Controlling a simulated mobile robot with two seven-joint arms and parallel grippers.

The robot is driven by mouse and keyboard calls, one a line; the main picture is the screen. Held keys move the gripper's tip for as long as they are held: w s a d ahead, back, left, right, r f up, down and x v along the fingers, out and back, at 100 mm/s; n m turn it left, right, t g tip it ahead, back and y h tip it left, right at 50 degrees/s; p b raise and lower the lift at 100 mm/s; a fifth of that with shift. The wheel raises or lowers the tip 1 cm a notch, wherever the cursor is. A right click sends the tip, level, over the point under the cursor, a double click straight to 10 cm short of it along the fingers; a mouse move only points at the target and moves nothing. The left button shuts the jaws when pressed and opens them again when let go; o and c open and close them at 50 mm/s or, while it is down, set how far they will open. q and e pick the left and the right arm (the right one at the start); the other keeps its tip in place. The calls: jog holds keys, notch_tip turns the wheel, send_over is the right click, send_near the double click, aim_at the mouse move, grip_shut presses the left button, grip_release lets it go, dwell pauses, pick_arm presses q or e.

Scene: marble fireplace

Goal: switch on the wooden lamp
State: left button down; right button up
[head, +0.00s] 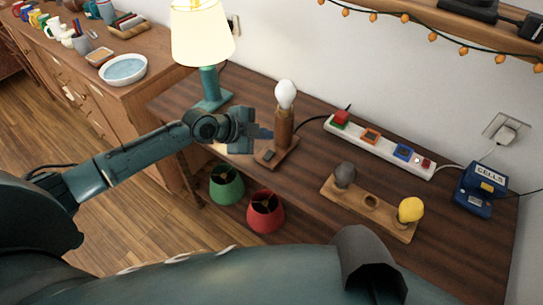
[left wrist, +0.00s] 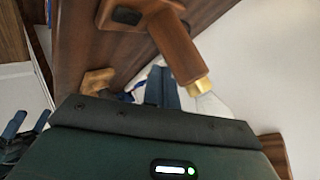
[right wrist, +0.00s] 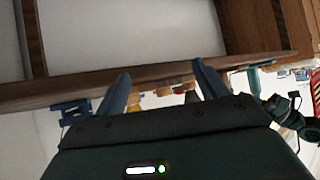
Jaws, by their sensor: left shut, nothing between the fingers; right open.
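The wooden lamp (head: 284,127) stands upright on the desk, with a bare white bulb (head: 286,94) on top. I see no clear glow from the bulb. A dark switch (head: 268,155) sits on the lamp's flat wooden base. In the left wrist view the lamp post (left wrist: 176,45) and the switch (left wrist: 127,16) show at the top. My left gripper (head: 268,134) is shut and empty, its tips just left of the post and above the base; I cannot tell whether they touch. My right gripper (right wrist: 163,88) is open and empty, seen only in its wrist view.
A lit teal lamp (head: 209,85) stands behind my left gripper. A white power strip (head: 380,147) runs along the wall. Green (head: 226,187) and red (head: 265,213) shades are below.

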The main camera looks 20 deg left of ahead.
pick_arm(q)
jog(key=b, duration=0.3)
send_over(267, 155)
notch_tip(267, 155, down, 4)
jog(key=shift+s+a+f, duration=0.1)
jog(key=shift+s, duration=0.05)
jog(key=shift+f+b, duration=0.35)
jog(key=shift+f, duration=0.15)
pick_arm(e)
jog(key=shift+w+a+f+n+t+y, duration=0.15)
jog(key=shift+a+n+y, duration=0.1)
jog(key=shift+a, duration=0.25)
jog(key=shift+s+a+f+n+t+y, duration=0.15)
jog(key=shift+a+y, duration=0.1)
jog(key=shift+a, duration=0.25)
jog(key=shift+w, duration=0.25)
pick_arm(q)
jog(key=shift+f, duration=0.1)
pick_arm(e)
jog(key=shift+f, duration=0.15)
pick_arm(q)
jog(key=shift+f+b, duration=0.35)
jog(key=shift+b, duration=0.3)
pick_arm(e)
jog(key=shift+f, duration=0.5)
